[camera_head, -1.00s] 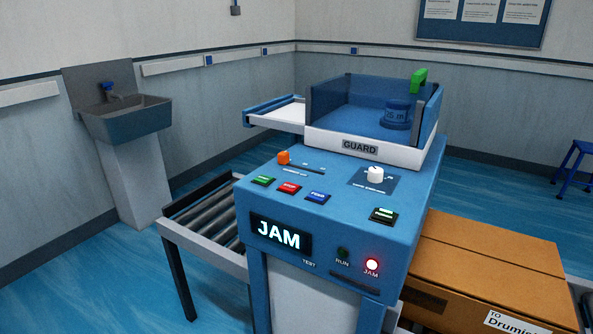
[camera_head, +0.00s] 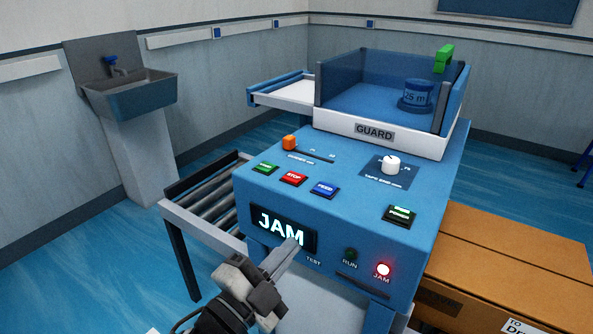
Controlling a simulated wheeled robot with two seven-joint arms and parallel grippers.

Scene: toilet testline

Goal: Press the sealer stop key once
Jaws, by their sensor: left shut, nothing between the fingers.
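The red STOP key (camera_head: 293,179) sits on the sloped top of the blue sealer (camera_head: 330,215), between a green key (camera_head: 265,168) and a blue FEED key (camera_head: 324,189). The display (camera_head: 275,222) on the front reads JAM, and the red JAM lamp (camera_head: 383,270) is lit. The RUN lamp (camera_head: 350,254) is dark. My left gripper (camera_head: 290,249) is shut and empty. It is in front of the sealer's front face, below the STOP key, and overlaps the lower right of the display. My right gripper is not in view.
An orange slider (camera_head: 289,143), a white knob (camera_head: 392,163) and another green key (camera_head: 399,214) share the panel. The guard box (camera_head: 375,133) stands behind. A roller conveyor (camera_head: 205,208) is at the left, and a cardboard carton (camera_head: 505,255) is at the right.

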